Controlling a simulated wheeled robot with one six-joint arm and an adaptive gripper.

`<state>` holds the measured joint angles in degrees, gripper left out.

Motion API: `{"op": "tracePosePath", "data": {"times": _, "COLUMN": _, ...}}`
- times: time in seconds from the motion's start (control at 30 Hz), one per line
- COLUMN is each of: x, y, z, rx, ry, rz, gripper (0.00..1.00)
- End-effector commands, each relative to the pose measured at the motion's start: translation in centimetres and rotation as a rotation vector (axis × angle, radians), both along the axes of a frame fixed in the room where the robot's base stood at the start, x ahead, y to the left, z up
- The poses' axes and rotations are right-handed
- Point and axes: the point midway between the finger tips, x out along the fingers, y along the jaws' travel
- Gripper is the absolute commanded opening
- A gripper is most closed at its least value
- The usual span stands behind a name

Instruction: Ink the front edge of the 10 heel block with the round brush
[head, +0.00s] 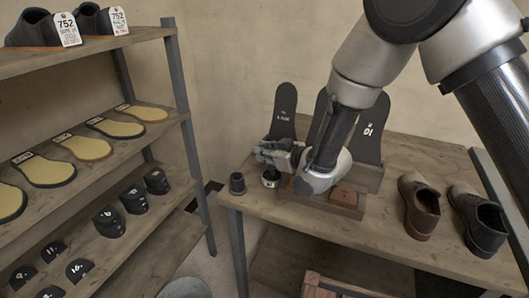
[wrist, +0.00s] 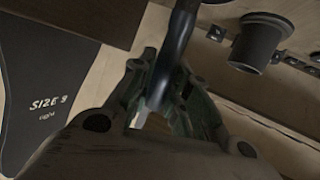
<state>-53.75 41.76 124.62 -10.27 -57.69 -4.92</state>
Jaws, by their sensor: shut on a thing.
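My gripper (head: 270,156) is over the left end of the workbench, and its fingers (wrist: 165,100) are shut on a slim dark handle, taken as the round brush (wrist: 178,45). The brush's bristle end cannot be made out. A small dark pot with a white label (head: 270,178) stands just below my gripper. Dark heel blocks with white numbers lie on the lowest shelf at the left. One block (head: 79,270) reads like 10 or 16; the digits are too small to be sure. Another block (head: 50,250) reads like 11. The blocks are far from my gripper.
A dark cup (head: 237,184) stands on the bench's left corner; a dark flanged cup shows in the wrist view (wrist: 256,42). Tall dark sole patterns (head: 285,108) stand behind my gripper. A wooden tray (head: 345,208) and brown shoe (head: 419,207) are to the right.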

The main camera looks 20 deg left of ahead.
Motion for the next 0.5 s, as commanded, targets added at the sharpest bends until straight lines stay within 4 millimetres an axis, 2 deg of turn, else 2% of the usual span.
{"op": "tracePosePath", "data": {"times": 0.5, "x": 0.0, "y": 0.0, "z": 4.8, "rx": 0.004, "ry": -0.003, "rz": 0.000, "gripper": 0.02}}
